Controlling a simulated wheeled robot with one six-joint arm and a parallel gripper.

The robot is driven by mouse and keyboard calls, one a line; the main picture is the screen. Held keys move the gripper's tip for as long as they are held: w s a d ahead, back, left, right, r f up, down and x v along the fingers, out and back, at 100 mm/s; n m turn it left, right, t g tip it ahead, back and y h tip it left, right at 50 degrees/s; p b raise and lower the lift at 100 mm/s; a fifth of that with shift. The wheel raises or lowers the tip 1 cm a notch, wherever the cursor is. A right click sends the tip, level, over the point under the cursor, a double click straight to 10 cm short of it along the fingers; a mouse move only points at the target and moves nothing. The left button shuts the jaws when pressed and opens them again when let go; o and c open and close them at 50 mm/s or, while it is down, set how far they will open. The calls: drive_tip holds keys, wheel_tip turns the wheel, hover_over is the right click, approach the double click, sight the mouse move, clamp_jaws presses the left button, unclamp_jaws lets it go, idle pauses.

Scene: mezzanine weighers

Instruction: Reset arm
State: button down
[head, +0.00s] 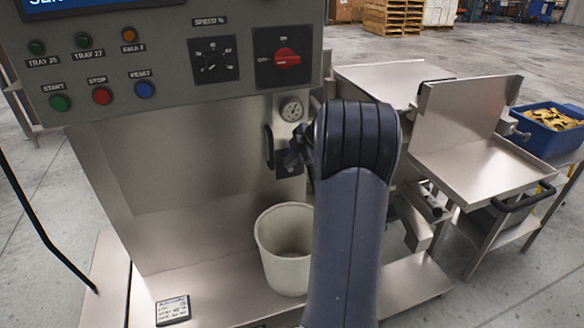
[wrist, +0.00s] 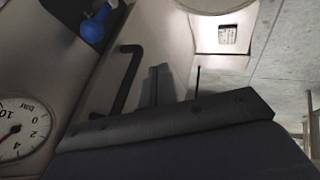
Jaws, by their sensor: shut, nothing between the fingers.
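My gripper (head: 292,158) shows small and dark in the head view, in front of the machine's steel face and partly hidden by my own arm. In the wrist view its fingers (wrist: 157,86) are together with nothing between them. A black bar handle (wrist: 126,80) is on the panel beside the fingers, apart from them in the picture. It also shows in the head view (head: 268,146), left of the gripper. A round pressure gauge (head: 291,109) is just above the gripper; it also shows in the wrist view (wrist: 18,128).
A pale bucket (head: 284,262) stands on the ledge below my arm. A control panel (head: 170,58) with buttons and a red rotary switch (head: 287,58) is above left. A blue valve-like part (wrist: 96,24) is near the handle. Steel trays (head: 480,180) and a blue bin (head: 550,140) are right.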

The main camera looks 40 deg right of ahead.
drive_tip(key=v, duration=0.7)
drive_tip(key=shift+d+r, duration=0.25)
drive_tip(key=shift+r, duration=0.15)
